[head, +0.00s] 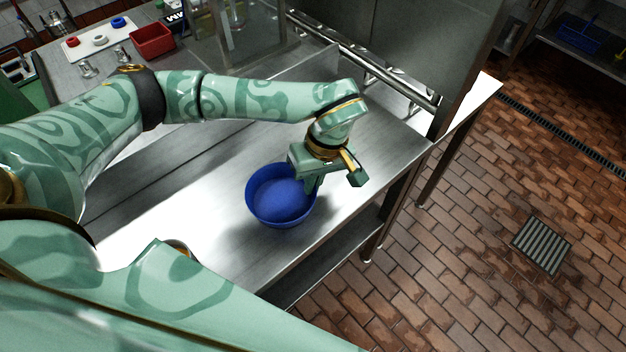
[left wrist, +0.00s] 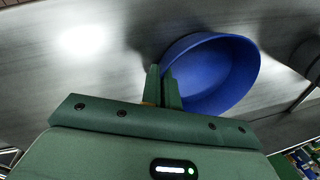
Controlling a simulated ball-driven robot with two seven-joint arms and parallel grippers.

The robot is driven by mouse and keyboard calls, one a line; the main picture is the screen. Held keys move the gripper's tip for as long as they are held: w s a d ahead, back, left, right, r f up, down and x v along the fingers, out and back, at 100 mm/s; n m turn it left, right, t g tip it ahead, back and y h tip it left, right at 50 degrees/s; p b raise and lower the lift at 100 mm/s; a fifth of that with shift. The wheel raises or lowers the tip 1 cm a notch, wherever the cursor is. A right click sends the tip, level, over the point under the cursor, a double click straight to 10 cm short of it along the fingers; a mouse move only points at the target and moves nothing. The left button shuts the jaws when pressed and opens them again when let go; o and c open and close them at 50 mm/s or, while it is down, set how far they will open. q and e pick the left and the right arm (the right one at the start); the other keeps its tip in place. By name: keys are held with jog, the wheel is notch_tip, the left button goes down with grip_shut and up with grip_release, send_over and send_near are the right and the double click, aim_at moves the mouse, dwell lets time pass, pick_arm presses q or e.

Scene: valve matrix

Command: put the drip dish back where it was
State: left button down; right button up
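The drip dish is a round blue bowl (head: 280,199) over the bare metal table, near its front edge. It also shows in the left wrist view (left wrist: 215,75), open side visible and empty. My left gripper (head: 313,186) is at the dish's right rim in the head view. In the left wrist view its two fingers (left wrist: 163,88) are close together, one on each side of the rim, pinching the wall. I cannot tell whether the dish rests on the table or hangs just above it. My right gripper is not in view.
The steel table (head: 150,215) is clear around the dish. At the back left are a red bin (head: 152,40) and a white board (head: 98,41) with red, white and blue rings. Metal pipes (head: 375,65) run along the back. A floor drain (head: 541,246) lies to the right.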

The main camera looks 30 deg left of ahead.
pick_arm(q)
jog(key=shift+f, duration=0.1)
jog(key=c, duration=1.7)
grip_release()
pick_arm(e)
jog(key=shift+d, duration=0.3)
